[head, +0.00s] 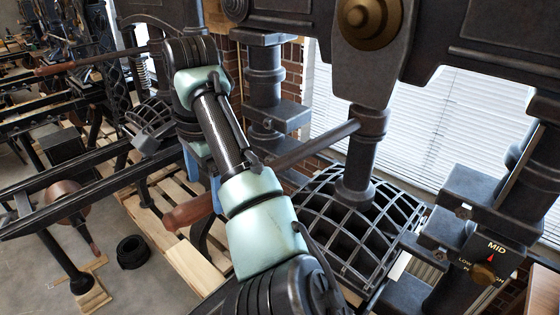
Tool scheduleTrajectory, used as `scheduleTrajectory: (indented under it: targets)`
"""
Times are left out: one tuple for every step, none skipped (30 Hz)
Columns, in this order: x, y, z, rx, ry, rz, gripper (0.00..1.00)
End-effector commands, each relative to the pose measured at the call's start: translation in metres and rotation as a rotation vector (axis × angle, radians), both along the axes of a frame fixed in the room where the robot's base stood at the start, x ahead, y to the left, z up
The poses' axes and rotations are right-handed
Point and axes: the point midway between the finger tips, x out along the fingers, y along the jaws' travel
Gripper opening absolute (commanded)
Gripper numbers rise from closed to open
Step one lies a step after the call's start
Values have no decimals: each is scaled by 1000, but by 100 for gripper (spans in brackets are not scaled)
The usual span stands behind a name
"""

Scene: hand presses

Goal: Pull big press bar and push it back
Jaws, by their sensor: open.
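The big press bar (318,145) is a dark metal rod that slants down and left from the press's vertical screw shaft. It ends in a reddish-brown wooden handle (187,212). My arm crosses in front of the bar and hides part of it. My gripper (203,181) is partly hidden behind my forearm. Its blue fingers show just above the inner end of the wooden handle, and they are open. I cannot tell whether the bar lies between them or whether they touch it.
A domed metal lattice (372,215) sits under the screw shaft (356,165). A dial marked MID (485,271) is at the right. Another press bar (100,59) reaches left behind my arm. Wooden pallets (160,225) and a black ring (132,251) lie on the floor at left.

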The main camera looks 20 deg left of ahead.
Motion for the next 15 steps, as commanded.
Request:
scheduleTrajectory:
  targets:
    - [0,0,6,0,-1,1,100]
    - [0,0,9,1,-3,1,100]
    - [0,-1,13,1,-3,1,100]
    - [-1,-1,16,0,-2,1,100]
    - [-1,-2,19,0,-1,1,100]
    - [-1,-3,23,0,-2,0,100]
    - [-1,-3,26,0,-2,0,100]
    - [-1,-4,29,0,-2,0,100]
    - [-1,-4,33,0,-3,0,100]
    - [-1,-5,36,-1,-3,-1,100]
    - [-2,-5,39,-1,-3,-1,100]
    - [-2,-6,43,-1,-3,-1,100]
    - [-2,-7,46,-3,-3,-3,100]
    - [-2,-7,49,-1,-2,-2,100]
    - [-2,-7,53,-2,-3,-3,100]
